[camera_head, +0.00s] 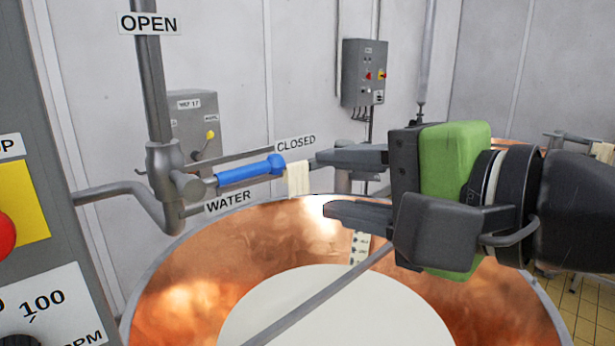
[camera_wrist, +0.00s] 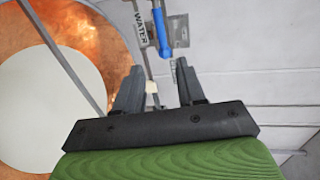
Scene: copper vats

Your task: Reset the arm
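My gripper (camera_head: 320,184) is open and empty, its two dark fingers apart and pointing left in the head view. In the wrist view my gripper (camera_wrist: 157,75) shows both fingers spread with nothing between them. Ahead of the fingertips is a blue valve handle (camera_head: 250,170) on the water pipe, lying nearly level by the CLOSED label (camera_head: 296,143). The blue handle (camera_wrist: 168,25) also shows beyond the fingertips in the wrist view. The handle looks apart from the fingers.
A copper vat (camera_head: 190,285) with white liquid (camera_head: 330,310) lies below my gripper, and a grey bar (camera_head: 320,296) crosses over it. A control panel (camera_head: 35,220) stands close at left. Grey boxes (camera_head: 364,73) are on the back wall.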

